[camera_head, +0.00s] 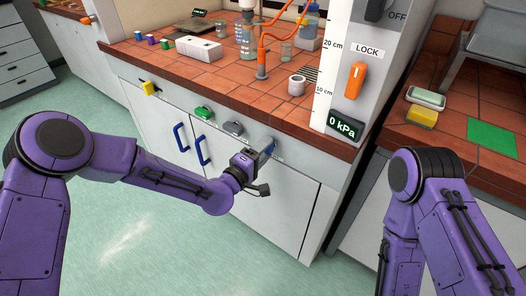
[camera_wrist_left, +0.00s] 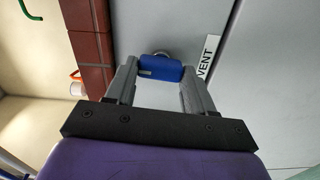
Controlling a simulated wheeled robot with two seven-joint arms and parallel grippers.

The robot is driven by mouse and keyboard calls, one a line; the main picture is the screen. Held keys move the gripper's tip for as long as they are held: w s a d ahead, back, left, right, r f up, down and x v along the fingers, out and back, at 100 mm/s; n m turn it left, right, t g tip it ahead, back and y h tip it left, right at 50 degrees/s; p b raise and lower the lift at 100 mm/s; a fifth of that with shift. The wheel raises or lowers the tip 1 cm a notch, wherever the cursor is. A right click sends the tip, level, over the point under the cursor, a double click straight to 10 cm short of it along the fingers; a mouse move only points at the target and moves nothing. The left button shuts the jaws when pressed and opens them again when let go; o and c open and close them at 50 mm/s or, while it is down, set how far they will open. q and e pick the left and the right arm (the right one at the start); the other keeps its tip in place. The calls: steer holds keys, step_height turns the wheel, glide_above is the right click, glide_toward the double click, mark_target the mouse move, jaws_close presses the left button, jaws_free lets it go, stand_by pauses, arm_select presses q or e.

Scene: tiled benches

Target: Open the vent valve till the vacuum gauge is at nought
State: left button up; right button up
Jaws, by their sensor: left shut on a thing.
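The blue vent valve handle (camera_wrist_left: 160,69) sits on the front panel of the bench, beside a white VENT label (camera_wrist_left: 207,60) in the left wrist view. My left gripper (camera_wrist_left: 155,75) is shut on this blue handle. In the head view the same gripper (camera_head: 262,158) is at the panel just below the bench's front edge, and it partly hides the handle. The gauge (camera_head: 345,125) on the white column reads 0 kPa. My right arm enters at the lower right of the head view; its gripper is out of sight.
A grey knob (camera_head: 233,128), a green knob (camera_head: 203,112) and a yellow knob (camera_head: 150,88) line the same panel. Blue cupboard handles (camera_head: 181,137) are below. An orange LOCK lever (camera_head: 356,80) is on the column. Glassware, orange tubing and a white box (camera_head: 198,47) stand on the tiled top.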

arm_select(q)
steer(key=shift+n, duration=0.3)
steer(key=o, duration=1)
steer(key=shift+o, duration=0.2)
steer(key=b+v, duration=0.1)
steer(key=v, duration=0.9)
steer(key=shift+s+a, duration=0.15)
steer(key=shift+a, duration=0.05)
